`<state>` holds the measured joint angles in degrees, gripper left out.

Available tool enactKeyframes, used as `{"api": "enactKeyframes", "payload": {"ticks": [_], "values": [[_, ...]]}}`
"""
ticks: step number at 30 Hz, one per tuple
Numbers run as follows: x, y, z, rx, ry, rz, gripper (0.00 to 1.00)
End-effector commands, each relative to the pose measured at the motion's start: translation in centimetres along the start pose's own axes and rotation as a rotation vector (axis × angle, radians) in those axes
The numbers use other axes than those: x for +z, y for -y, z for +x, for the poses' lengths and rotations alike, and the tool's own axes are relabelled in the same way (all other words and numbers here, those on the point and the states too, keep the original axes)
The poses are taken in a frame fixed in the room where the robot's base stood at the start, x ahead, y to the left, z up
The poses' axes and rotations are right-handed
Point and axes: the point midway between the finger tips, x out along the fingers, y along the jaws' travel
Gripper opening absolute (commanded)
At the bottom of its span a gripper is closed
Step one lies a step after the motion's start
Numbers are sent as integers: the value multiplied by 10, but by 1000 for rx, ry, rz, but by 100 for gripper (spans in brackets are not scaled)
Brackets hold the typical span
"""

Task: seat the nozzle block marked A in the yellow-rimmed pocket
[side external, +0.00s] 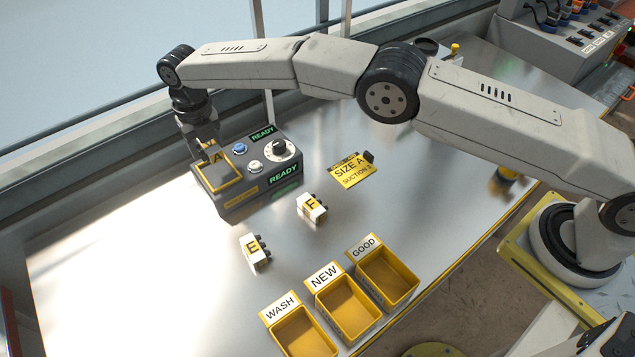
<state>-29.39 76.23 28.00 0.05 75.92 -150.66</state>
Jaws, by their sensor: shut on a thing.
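The block marked A (217,156) shows a yellow face with a dark letter, at the rear of the control box at left. My gripper (211,150) points down and is shut on this block; the fingers partly cover it. The yellow-rimmed pocket (222,187) is in the top of the control box, directly below and around the block in this view. I cannot tell whether the block is inside the pocket or just above it.
The control box (234,203) has buttons, a dial (279,148) and green READY displays beside the pocket. Blocks E (253,248) and F (311,207) lie on the bench. WASH (304,331), NEW (346,306) and GOOD (389,278) bins line the front. A SIZE A sign (352,172) stands right.

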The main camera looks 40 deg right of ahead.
Motion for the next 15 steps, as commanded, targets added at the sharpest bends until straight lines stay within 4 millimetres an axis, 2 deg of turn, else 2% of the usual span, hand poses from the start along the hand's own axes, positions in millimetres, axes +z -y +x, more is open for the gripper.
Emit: {"api": "enactKeyframes", "payload": {"ticks": [15], "values": [[0,0,36,1,2,0,0]]}}
